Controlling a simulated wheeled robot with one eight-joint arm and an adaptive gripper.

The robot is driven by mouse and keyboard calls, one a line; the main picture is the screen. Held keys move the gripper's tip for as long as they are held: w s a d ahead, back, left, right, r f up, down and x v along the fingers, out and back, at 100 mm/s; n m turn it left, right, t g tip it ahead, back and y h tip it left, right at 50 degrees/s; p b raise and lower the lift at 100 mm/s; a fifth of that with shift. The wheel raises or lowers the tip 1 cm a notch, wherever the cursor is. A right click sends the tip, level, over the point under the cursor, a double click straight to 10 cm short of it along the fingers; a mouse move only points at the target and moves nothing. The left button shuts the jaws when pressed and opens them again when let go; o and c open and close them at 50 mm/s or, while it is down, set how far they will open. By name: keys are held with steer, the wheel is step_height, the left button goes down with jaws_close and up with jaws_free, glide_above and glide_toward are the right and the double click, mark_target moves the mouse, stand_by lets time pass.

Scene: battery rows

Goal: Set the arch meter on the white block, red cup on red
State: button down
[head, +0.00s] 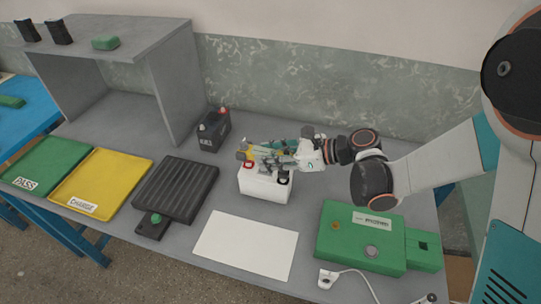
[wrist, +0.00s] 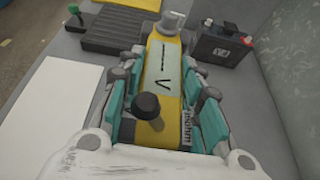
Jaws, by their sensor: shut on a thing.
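The yellow arch meter (wrist: 158,75) is held between the teal fingers of my gripper (wrist: 160,95), with its pale "V" face up. A black knob and a grey knob stand on its ends. In the head view my gripper (head: 277,158) and the meter (head: 249,155) are right over the white block (head: 263,190). A red ring shows at the block's left under the meter's yellow end, and a black ring at its right. I cannot tell whether these are cups or terminals, or whether the meter touches the block. The block is hidden in the wrist view.
A dark battery (head: 213,130) stands behind left; it also shows in the wrist view (wrist: 222,42). A black ribbed plate (head: 176,188) and yellow CHARGE tray (head: 102,182) lie left. A white sheet (head: 246,245) lies in front, and a green tester (head: 362,237) at right.

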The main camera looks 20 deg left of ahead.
steer(key=shift+f+b, duration=1.05)
steer(key=shift+f, duration=0.1)
steer(key=c, duration=1.1)
jaws_free()
steer(key=shift+o, duration=0.2)
steer(key=v, duration=1.2)
